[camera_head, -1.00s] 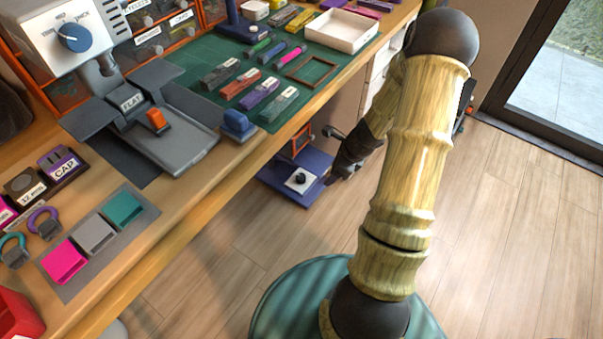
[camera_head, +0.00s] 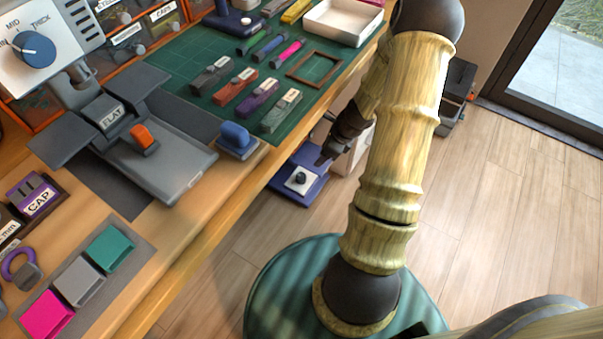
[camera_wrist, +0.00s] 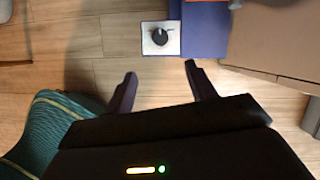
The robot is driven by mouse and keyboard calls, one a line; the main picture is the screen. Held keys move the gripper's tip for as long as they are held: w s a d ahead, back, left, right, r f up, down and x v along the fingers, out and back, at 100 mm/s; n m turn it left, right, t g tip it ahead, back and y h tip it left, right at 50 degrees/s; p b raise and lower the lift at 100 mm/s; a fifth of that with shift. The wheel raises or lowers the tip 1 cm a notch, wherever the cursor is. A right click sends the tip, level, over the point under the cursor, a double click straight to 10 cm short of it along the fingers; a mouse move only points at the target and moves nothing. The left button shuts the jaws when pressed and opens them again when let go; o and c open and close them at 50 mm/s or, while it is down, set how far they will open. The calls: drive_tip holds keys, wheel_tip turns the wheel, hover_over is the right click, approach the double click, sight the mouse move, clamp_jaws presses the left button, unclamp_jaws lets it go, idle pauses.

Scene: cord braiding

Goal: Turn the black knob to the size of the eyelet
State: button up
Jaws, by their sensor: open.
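The black knob (camera_head: 299,178) stands on a white square plate on a blue-purple base (camera_head: 315,187), low beside the bench. In the wrist view the knob (camera_wrist: 160,36) is round with a light mark, and its white plate (camera_wrist: 148,48) lies beyond the fingertips. My gripper (camera_wrist: 160,72) is open and empty, its two dark fingers apart and not touching the knob. In the head view my gripper (camera_head: 324,158) is small and dark, just up and right of the knob. I cannot make out an eyelet or the size marks around the knob.
The wooden bench (camera_head: 215,217) with its green mat (camera_head: 200,55) runs along the left. A blue dial (camera_head: 34,50) marked MID and THICK is on a white machine there. A pale cabinet (camera_wrist: 275,40) stands close on the right in the wrist view. Wooden floor (camera_head: 480,190) is open at right.

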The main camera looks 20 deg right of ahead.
sight(302, 176)
drive_tip(key=b+x, duration=0.9)
drive_tip(key=x, duration=0.8)
drive_tip(key=shift+s+f+b, duration=0.1)
drive_tip(key=shift+f+b, duration=0.2)
drive_tip(key=c, duration=1)
